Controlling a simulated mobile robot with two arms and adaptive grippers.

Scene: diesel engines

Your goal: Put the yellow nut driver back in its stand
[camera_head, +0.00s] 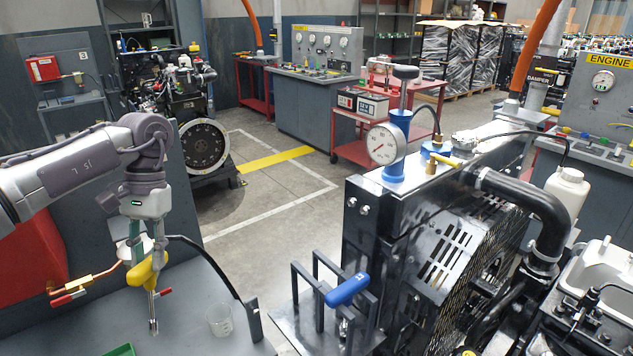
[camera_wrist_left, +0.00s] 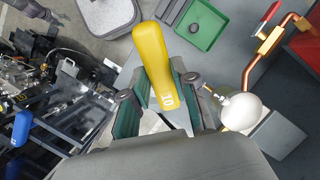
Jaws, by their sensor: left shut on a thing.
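The yellow nut driver (camera_head: 146,272) is in my left gripper (camera_head: 148,258), its metal shaft pointing down above the grey bench at the left. In the left wrist view the yellow handle (camera_wrist_left: 153,52) sits between the two finger pads of the left gripper (camera_wrist_left: 160,100), which is shut on it. The dark metal stand (camera_head: 299,292) is at the lower middle of the head view, to the right of the gripper. A blue-handled driver (camera_head: 347,289) is in it; the handle (camera_wrist_left: 21,128) also shows in the left wrist view. My right gripper is not in view.
A clear beaker (camera_head: 220,320) and a green tray (camera_head: 120,350) are on the bench near the shaft. A copper pipe with a red-handled valve (camera_head: 68,298) is left of the gripper. A black radiator unit with a gauge (camera_head: 382,144) rises behind the stand.

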